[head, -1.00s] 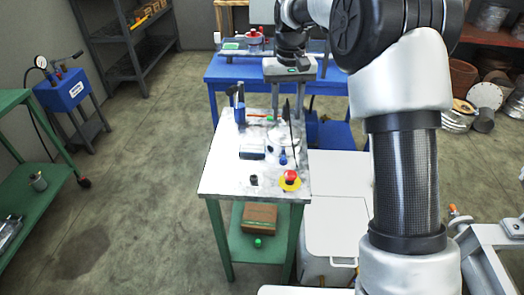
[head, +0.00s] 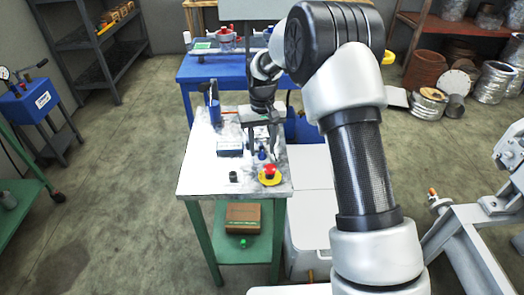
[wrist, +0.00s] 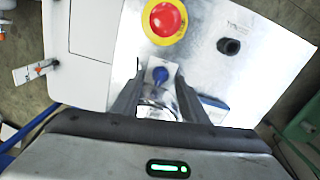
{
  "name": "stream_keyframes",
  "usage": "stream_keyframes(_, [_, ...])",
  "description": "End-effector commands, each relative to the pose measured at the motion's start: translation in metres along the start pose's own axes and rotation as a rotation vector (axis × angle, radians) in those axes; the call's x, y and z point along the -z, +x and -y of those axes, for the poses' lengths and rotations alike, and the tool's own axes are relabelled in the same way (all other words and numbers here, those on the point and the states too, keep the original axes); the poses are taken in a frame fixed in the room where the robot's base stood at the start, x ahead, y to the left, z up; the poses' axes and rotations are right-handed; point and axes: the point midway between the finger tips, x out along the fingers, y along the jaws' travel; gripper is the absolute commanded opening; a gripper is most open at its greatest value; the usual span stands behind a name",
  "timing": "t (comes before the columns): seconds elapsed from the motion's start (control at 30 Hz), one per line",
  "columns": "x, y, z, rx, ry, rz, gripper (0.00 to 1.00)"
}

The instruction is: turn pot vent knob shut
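A small blue knob (head: 262,154) stands near the right side of the metal-topped bench, just behind the red button. The wrist view shows this blue knob (wrist: 160,74) between and slightly beyond my fingertips, with visible gaps at its sides. A shiny metal pot (wrist: 158,111) shows partly between the fingers; the rest is hidden by my gripper. My gripper (head: 262,149) points down over the bench. In the wrist view my gripper (wrist: 160,82) is open, its two dark fingers apart, and holds nothing. I cannot tell the knob's exact turn.
A red mushroom button on a yellow base (head: 270,174) is close in front of the knob. A blue upright tool (head: 214,104) stands at the back. The front left bench top is clear.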

Motion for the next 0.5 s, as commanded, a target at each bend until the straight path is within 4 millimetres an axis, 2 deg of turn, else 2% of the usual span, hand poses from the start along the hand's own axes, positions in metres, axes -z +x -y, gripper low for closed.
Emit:
stream_keyframes(0.13, [-0.0002, 0.0101, 0.0000, 0.000, 0.000, 0.000, 0.40])
stream_keyframes(0.43, [0.0000, 0.0116, 0.0000, 0.000, 0.000, 0.000, 0.40])
stream_keyframes(0.5, [0.0000, 0.0115, 0.0000, 0.000, 0.000, 0.000, 0.28])
